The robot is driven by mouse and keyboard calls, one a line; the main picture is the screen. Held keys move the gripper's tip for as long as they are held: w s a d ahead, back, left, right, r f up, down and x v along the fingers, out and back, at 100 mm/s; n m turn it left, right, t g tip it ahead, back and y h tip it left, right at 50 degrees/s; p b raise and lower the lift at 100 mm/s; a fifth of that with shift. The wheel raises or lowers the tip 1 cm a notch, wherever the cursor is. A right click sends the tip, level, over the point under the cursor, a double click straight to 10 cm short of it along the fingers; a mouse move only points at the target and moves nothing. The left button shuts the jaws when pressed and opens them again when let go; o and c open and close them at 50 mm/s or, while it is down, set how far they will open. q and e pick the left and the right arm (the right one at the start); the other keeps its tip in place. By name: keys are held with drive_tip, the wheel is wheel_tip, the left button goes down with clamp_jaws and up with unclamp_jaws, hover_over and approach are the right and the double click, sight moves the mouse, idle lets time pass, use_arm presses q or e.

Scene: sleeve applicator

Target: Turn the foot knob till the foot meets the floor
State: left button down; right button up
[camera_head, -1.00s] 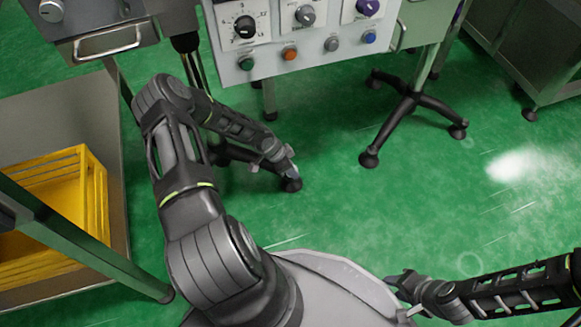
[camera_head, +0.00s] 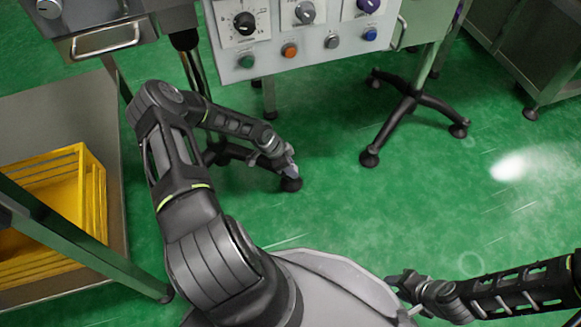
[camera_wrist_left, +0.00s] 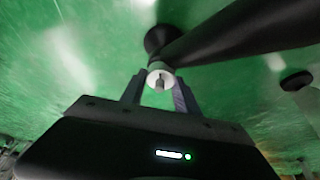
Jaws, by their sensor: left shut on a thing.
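The foot knob (camera_wrist_left: 159,79) is a small pale cylinder with a grey centre. It sits between the fingertips of my left gripper (camera_wrist_left: 160,90), which is shut on it. The black round foot (camera_wrist_left: 158,38) is just beyond the knob, at the end of a black stand leg (camera_wrist_left: 240,32). In the head view my left gripper (camera_head: 286,165) reaches down to the foot (camera_head: 291,184) near the floor. I cannot tell whether the foot touches the floor; the knob is hidden there. My right gripper (camera_head: 396,291) looks open and empty, low in the picture, away from the stand.
A control panel (camera_head: 270,66) with dials and coloured buttons hangs above the stand. Another stand base (camera_head: 411,108) is to the right. A yellow crate (camera_head: 92,205) sits on a metal shelf at left.

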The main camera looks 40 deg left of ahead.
use_arm(q)
drive_tip(key=m+g+h+b, duration=0.1)
drive_tip(key=m+b, duration=0.1)
drive_tip(key=m, duration=0.1)
drive_tip(key=shift+w+f, duration=0.1)
drive_tip(key=shift+f, duration=0.1)
drive_tip(key=shift+m+g+b, duration=0.3)
drive_tip(key=shift+m+b, duration=0.3)
drive_tip(key=shift+m, duration=0.4)
drive_tip(key=m+g, duration=0.1)
drive_tip(key=m, duration=0.1)
drive_tip(key=shift+w+r+m+h, duration=0.1)
drive_tip(key=shift+r+m+h, duration=0.05)
drive_tip(key=shift+m+h, duration=0.2)
drive_tip(key=shift+a+m+g, duration=0.1)
drive_tip(key=shift+m+g, duration=0.5)
drive_tip(key=shift+m, duration=0.95)
drive_tip(key=c, duration=0.9)
unclamp_jaws()
